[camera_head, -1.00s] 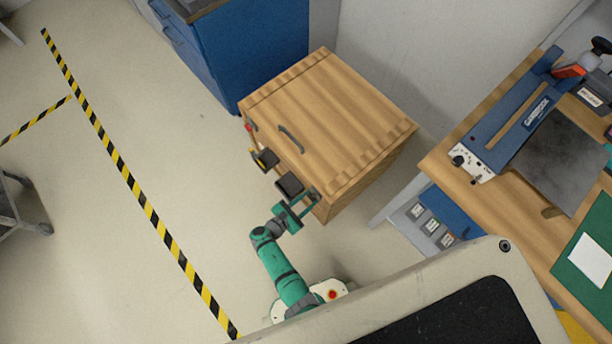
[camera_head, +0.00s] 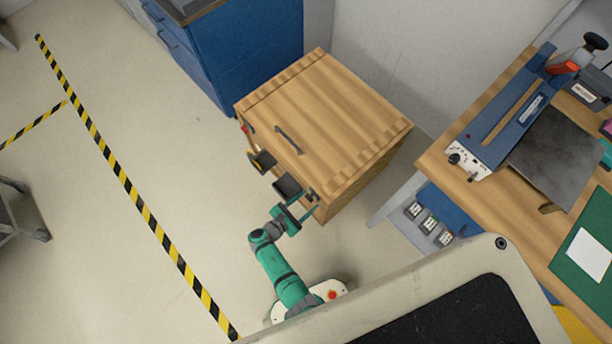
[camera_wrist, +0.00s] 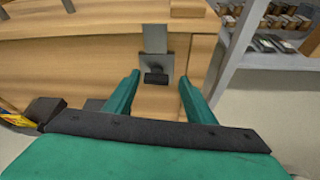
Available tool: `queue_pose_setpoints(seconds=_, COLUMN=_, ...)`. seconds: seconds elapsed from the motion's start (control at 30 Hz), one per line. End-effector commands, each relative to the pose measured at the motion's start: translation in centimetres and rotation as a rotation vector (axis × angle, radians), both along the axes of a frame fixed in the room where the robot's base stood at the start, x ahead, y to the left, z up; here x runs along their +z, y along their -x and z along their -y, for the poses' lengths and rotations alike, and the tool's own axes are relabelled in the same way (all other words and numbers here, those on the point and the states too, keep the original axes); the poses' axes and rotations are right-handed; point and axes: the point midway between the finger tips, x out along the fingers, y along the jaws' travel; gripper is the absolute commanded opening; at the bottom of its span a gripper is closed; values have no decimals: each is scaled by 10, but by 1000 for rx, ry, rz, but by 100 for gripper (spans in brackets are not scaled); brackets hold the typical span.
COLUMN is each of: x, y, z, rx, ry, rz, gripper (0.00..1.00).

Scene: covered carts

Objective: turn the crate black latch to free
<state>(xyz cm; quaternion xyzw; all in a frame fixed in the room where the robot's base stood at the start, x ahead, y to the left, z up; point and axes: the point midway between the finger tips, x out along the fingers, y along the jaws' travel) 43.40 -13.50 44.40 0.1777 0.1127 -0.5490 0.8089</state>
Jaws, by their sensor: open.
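The wooden crate (camera_head: 335,100) stands on the floor with a dark handle on its lid. In the wrist view, the black latch (camera_wrist: 156,76) sits on a grey metal plate on the crate's front face, below a grey strap. My gripper (camera_wrist: 159,80) is open and faces this front. Its two green fingers show left and right of the latch, with visible gaps on both sides. I cannot tell how far the fingertips are from the face. In the head view, my gripper (camera_head: 308,208) is at the crate's lower front corner, and the latch is hard to make out there.
A dark box-like part (camera_head: 288,187) and a black and yellow one (camera_head: 263,161) stick out from the crate's front. A workbench (camera_head: 440,160) stands at right and a blue cabinet (camera_head: 250,55) behind.

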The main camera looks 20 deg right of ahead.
Motion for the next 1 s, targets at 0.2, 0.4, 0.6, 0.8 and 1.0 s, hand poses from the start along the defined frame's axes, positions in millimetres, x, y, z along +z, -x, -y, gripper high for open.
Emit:
queue_pose_setpoints(seconds=0.2, x=11, y=11, z=-28, rx=8, ry=-1, rz=1, gripper=50)
queue_pose_setpoints(seconds=0.4, x=25, y=27, z=-59, rx=6, ry=-1, rz=-1, gripper=50)
queue_pose_setpoints(seconds=0.6, x=35, y=39, z=-81, rx=1, ry=-1, rz=-2, gripper=50)
queue_pose_setpoints(seconds=0.8, x=38, y=43, z=-88, rx=-2, ry=0, rz=-3, gripper=50)
queue_pose_setpoints(seconds=1.0, x=39, y=43, z=-88, rx=-3, ry=1, rz=-3, gripper=50)
